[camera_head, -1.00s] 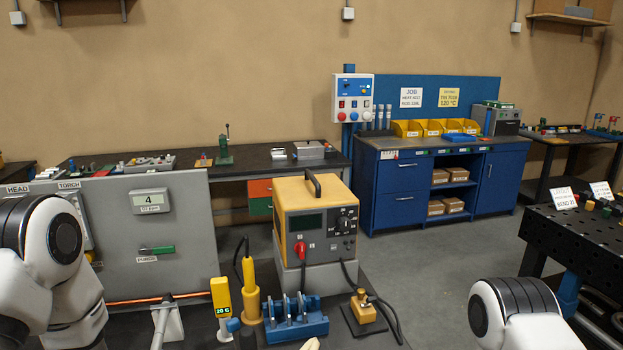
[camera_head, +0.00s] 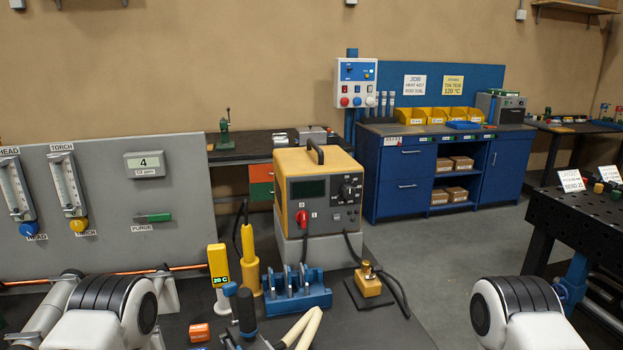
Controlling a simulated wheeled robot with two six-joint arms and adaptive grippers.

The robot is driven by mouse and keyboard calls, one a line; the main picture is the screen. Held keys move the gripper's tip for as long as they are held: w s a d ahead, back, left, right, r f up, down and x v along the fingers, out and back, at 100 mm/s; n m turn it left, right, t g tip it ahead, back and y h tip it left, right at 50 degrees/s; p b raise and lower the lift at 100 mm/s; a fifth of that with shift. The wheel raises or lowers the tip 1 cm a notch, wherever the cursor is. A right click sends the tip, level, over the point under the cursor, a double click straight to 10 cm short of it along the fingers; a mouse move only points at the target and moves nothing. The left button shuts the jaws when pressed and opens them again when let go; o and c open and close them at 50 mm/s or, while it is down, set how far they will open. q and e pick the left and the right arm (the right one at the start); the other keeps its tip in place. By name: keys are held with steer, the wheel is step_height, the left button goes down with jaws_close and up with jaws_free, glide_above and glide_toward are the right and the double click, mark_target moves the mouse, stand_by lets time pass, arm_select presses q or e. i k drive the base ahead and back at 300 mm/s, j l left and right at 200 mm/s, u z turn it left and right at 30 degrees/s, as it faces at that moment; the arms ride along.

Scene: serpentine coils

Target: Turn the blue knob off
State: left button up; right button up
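The blue knob (camera_head: 29,229) sits at the foot of the HEAD flowmeter (camera_head: 15,185) on the grey panel at the left. It is in full view and nothing touches it. Its turned position is too small to read. A yellow knob (camera_head: 79,224) sits under the TORCH flowmeter (camera_head: 66,183) to its right. My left arm shows below the panel at the lower left, but its gripper is out of the picture. My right arm shows at the bottom right, and its gripper is also out of view.
The panel also bears a small display (camera_head: 150,164) reading 4 and a green PURGE handle (camera_head: 154,218). A yellow machine (camera_head: 317,190), a blue rack (camera_head: 297,294), a yellow meter (camera_head: 218,269) and an orange cylinder (camera_head: 199,332) stand on the dark bench to the right.

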mark_target(27, 228)
steer(key=u, duration=1.45)
